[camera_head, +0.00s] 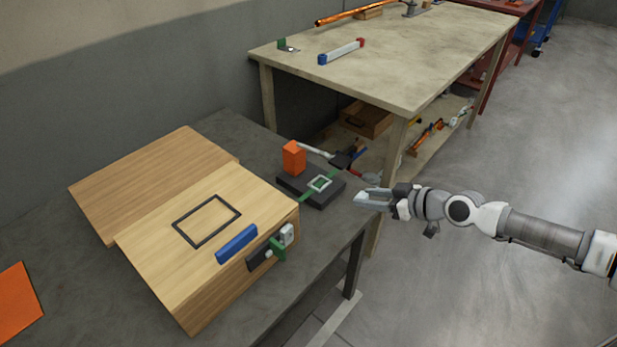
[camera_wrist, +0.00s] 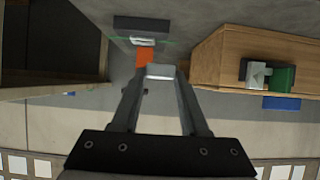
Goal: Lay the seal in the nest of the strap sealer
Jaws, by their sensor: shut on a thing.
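My gripper (camera_head: 366,199) is off the near right edge of the grey bench, to the right of the strap sealer. In the wrist view its fingers (camera_wrist: 160,76) are shut on a small silvery seal (camera_wrist: 160,70) at their tips. The strap sealer has a dark base (camera_head: 325,199), an orange block (camera_head: 293,158) and a lever with a dark grip. A pale squarish frame with green on it, apparently the nest (camera_head: 319,183), lies on the base. The sealer's pale frame (camera_wrist: 143,41) also shows beyond the seal in the wrist view. The seal and nest are apart.
A wooden box (camera_head: 190,285) with a black rectangular outline, a blue bar and a green latch stands left of the sealer. A green strap runs from the sealer toward it. A pale workbench (camera_head: 410,60) stands behind. The floor at right is clear.

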